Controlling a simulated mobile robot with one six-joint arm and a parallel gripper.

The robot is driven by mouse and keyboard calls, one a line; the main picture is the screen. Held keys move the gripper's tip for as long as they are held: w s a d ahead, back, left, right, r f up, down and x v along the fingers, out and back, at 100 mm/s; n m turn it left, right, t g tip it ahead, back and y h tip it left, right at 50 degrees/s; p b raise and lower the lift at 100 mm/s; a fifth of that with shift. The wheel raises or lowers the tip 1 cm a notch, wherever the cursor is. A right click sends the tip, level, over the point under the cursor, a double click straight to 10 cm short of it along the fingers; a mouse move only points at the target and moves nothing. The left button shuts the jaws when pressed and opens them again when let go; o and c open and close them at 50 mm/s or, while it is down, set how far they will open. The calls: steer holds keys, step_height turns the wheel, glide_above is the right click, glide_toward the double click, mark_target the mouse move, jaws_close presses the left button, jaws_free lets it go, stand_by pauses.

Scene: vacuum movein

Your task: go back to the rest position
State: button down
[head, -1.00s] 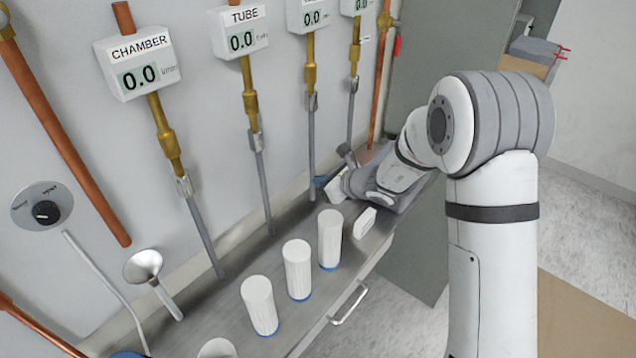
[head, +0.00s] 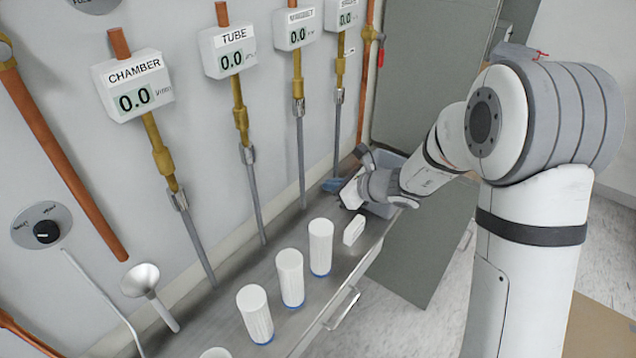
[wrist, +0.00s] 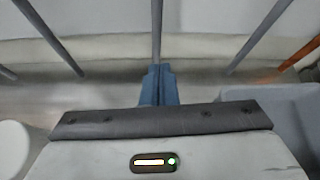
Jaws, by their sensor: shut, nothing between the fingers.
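My gripper (head: 335,184) is near the far end of the steel bench (head: 243,268), close to the wall. Its blue fingers are together and hold nothing. In the wrist view the shut fingers (wrist: 159,86) point toward the wall, with a thin grey tube behind them. In the head view my arm reaches in from the right and partly hides a grey bin (head: 400,158) beside the gripper.
Several white cylinders, such as this one (head: 320,247), stand along the bench. A small white block (head: 354,230) lies near the gripper. Gauge boxes (head: 132,85) and pipes line the wall. A funnel (head: 141,280) is at the left. A drawer handle (head: 342,308) juts from the bench front.

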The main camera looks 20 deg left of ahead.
steer(key=s+d+r+n+g+h, duration=0.1)
steer(key=s+d+r+n+g, duration=0.1)
steer(key=s+d+r+n, duration=0.3)
steer(key=s+d+r+n+g+h, duration=0.1)
steer(key=s+d+r+n, duration=0.25)
steer(key=s+n, duration=0.3)
steer(key=s+d+n+h, duration=0.4)
steer(key=s+d, duration=0.3)
steer(key=d, duration=0.3)
steer(key=s+d+r+n+h, duration=0.1)
steer(key=s+d+n+h, duration=0.4)
steer(key=d, duration=0.5)
steer(key=s+n, duration=0.1)
steer(key=s, duration=0.1)
steer(key=shift+s+t, duration=0.3)
steer(key=shift+s, duration=0.1)
